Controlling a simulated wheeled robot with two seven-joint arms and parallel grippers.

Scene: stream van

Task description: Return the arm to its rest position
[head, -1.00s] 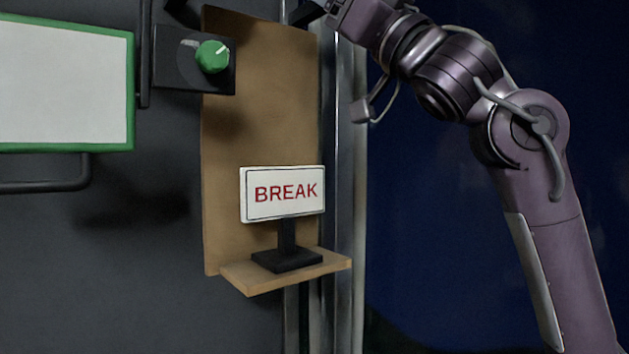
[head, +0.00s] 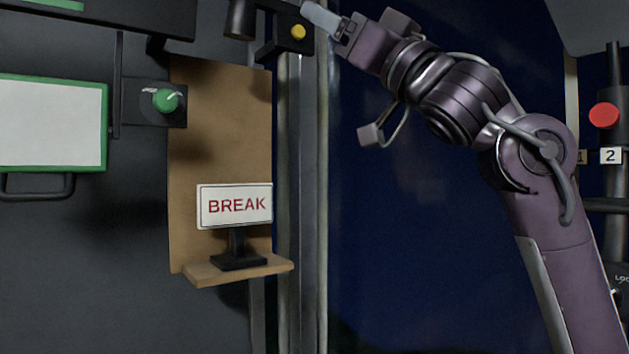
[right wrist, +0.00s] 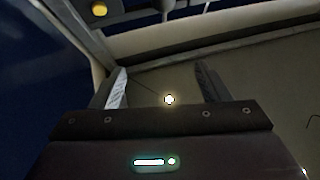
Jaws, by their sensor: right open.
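My right arm comes in from the right in the head view and reaches up to the top middle. Its gripper (head: 322,17) is near the top edge, just right of a black bracket with a yellow knob. In the right wrist view the gripper (right wrist: 160,88) has its two fingers well apart, with nothing between them; a pale surface and a small bright light lie beyond. My left gripper is in neither view.
A white BREAK sign (head: 235,206) stands on a small wooden shelf (head: 205,274). A green knob (head: 165,101) and a green-framed panel (head: 50,123) are on the dark wall. The yellow knob (head: 298,32) is close to my right gripper. A red button (head: 604,115) is at right.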

